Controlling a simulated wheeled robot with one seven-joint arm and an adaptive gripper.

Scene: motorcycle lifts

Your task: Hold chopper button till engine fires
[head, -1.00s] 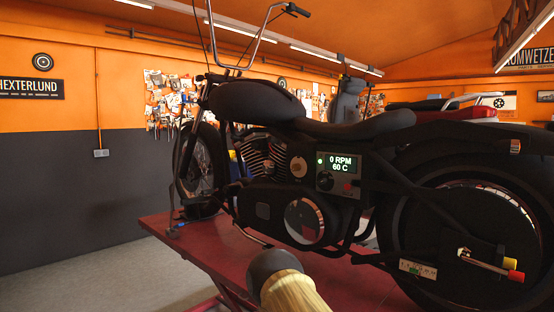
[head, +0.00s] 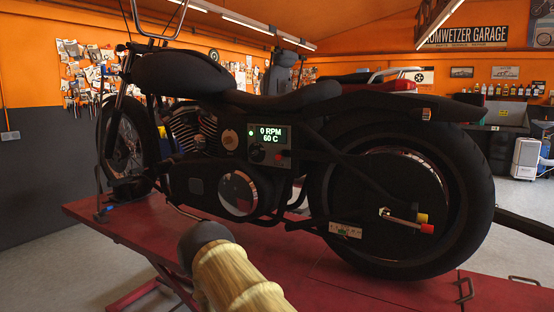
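The black chopper (head: 180,75) stands upright on a red lift, seen from its side. A control panel (head: 265,145) on its flank shows "0 RPM" and "60 C" in its display (head: 270,134), with a lit green light (head: 251,133) to the left. Below the display are a dark round knob (head: 257,154) and a small red button-like part (head: 280,156). I cannot tell which part is the start button. A gold, dark-tipped part of my arm rises at the bottom centre, apart from the panel in the picture. My gripper is not visible.
A small plate with a green mark (head: 345,230) sits lower down. Grey floor is clear at left.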

